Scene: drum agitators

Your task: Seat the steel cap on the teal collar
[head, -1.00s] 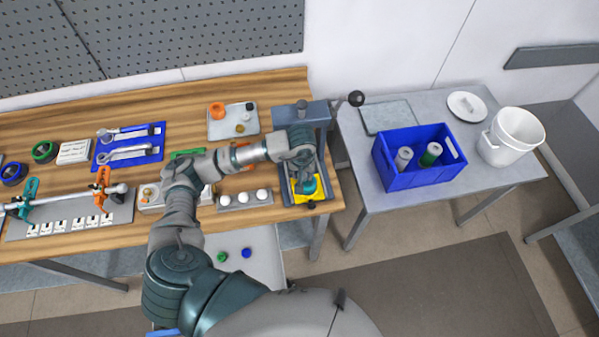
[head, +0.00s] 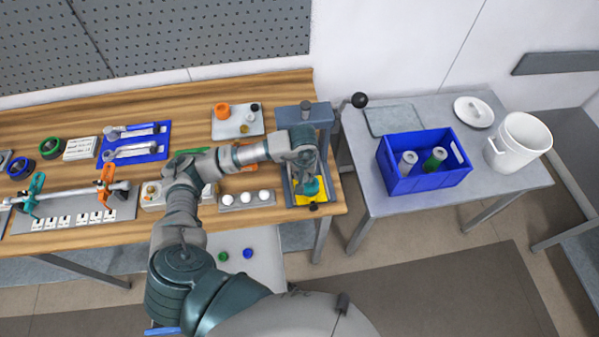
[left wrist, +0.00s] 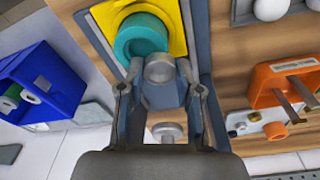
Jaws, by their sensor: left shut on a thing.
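The teal collar (left wrist: 138,40) sits on a yellow plate (left wrist: 178,22) in the left wrist view. In the head view the collar (head: 313,187) shows partly beside my gripper, with the yellow plate (head: 304,198) below. My left gripper (left wrist: 162,76) is shut on a grey ring-shaped part, which looks like the steel cap (left wrist: 160,67). In the wrist view the cap overlaps the collar's near edge; I cannot tell whether they touch. In the head view my left gripper (head: 308,184) hides the cap.
A grey press frame (head: 304,116) with a black-knobbed lever (head: 359,100) stands behind the plate. A tray with white balls (head: 247,199) lies to the left. A blue crate (head: 425,178) and white bucket (head: 519,142) stand on the right-hand table.

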